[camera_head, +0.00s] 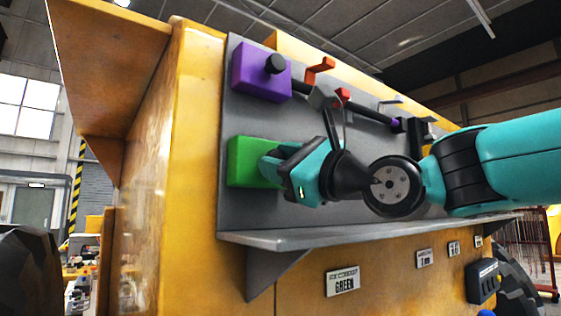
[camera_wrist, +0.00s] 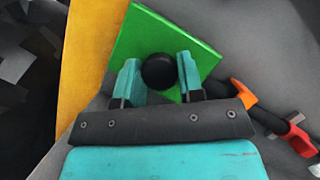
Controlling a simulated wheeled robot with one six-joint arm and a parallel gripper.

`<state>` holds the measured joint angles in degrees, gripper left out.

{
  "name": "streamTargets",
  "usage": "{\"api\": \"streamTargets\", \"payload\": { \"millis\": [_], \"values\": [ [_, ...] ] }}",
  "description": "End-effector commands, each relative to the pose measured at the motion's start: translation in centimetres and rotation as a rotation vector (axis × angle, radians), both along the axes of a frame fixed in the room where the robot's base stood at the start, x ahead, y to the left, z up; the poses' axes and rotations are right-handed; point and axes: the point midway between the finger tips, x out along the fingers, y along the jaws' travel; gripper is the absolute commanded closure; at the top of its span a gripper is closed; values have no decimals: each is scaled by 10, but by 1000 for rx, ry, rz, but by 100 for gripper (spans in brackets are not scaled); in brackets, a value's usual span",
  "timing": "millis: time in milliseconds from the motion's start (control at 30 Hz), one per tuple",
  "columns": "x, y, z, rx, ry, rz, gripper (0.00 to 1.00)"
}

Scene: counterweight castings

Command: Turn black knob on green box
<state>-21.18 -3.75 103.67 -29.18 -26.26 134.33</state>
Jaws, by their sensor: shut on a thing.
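The green box (camera_head: 243,163) is mounted on the grey panel, low at its left end. It also fills the upper middle of the wrist view (camera_wrist: 133,40). The black knob (camera_wrist: 159,71) on its face shows in the wrist view, between the two teal fingers of my gripper (camera_wrist: 160,78). My gripper is shut on the knob. In the head view my gripper (camera_head: 272,170) reaches the box from the right and hides the knob.
Above the green box is a purple box (camera_head: 251,74) with its own black knob (camera_head: 275,63). Orange and red handles (camera_head: 319,70) stick out to the right of it. A grey ledge (camera_head: 290,238) runs below the panel.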

Motion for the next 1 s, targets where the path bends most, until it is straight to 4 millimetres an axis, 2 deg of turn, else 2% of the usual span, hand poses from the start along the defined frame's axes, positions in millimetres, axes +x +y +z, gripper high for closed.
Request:
{"api": "streamTargets", "payload": {
  "millis": [433,467,567,1000],
  "values": [
    [1,0,-1,8,10,-2,88],
    [1,0,-1,8,10,-2,62],
    [1,0,-1,9,9,-1,39],
    [-1,-1,-1,8,7,-1,39]
  ]
}}
